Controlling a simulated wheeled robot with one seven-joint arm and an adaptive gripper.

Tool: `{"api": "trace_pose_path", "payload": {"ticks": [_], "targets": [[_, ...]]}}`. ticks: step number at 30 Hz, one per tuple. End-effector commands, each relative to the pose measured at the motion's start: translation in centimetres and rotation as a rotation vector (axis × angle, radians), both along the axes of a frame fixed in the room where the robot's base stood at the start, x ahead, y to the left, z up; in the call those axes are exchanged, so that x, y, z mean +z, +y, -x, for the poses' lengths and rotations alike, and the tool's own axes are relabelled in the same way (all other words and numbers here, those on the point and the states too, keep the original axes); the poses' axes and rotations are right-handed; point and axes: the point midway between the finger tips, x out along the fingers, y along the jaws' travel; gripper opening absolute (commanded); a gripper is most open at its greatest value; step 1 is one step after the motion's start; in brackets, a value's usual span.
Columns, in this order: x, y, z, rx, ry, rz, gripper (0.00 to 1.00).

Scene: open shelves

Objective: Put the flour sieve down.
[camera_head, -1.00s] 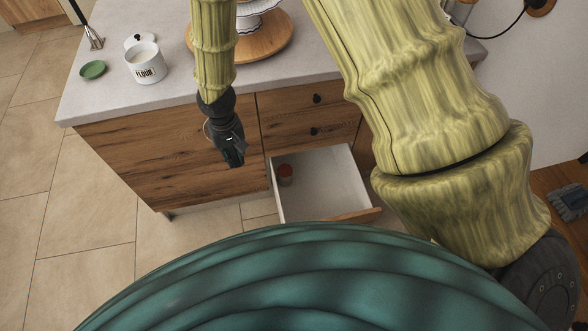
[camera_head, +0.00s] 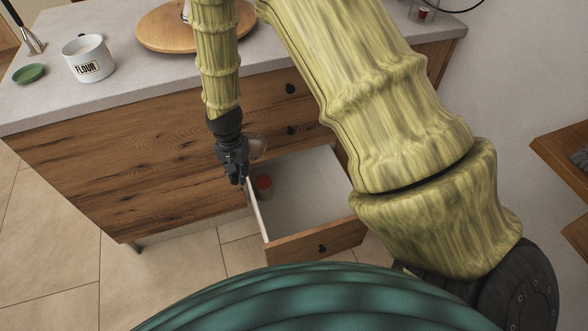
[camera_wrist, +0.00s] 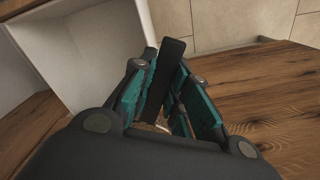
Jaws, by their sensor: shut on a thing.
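My gripper (camera_head: 238,178) hangs in front of the wooden cabinet, at the left back corner of the open drawer (camera_head: 310,185). It is shut on the flour sieve, whose pale round mesh (camera_head: 258,147) shows just right of the gripper in the head view. In the wrist view a dark, flat handle (camera_wrist: 166,75) sticks up between the teal finger pads; the mesh is mostly hidden there. I cannot tell how high the sieve is over the drawer's edge.
On the countertop (camera_head: 130,97) are a white flour canister (camera_head: 88,60), a green lid (camera_head: 29,74), a whisk (camera_head: 32,40) and a round wooden board (camera_head: 160,34).

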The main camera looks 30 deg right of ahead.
Motion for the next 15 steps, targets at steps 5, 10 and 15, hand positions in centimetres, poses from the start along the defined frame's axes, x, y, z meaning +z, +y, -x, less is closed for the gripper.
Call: {"api": "trace_pose_path", "payload": {"ticks": [5, 10, 15], "targets": [[-4.4, -1.9, -0.4, -0.136, 0.0, 0.0, 0.0], [-7.6, -3.7, -0.6, -0.266, -0.001, 0.001, 0.0], [-10.7, -5.5, -0.9, -0.396, -0.001, 0.001, 0.0]]}}
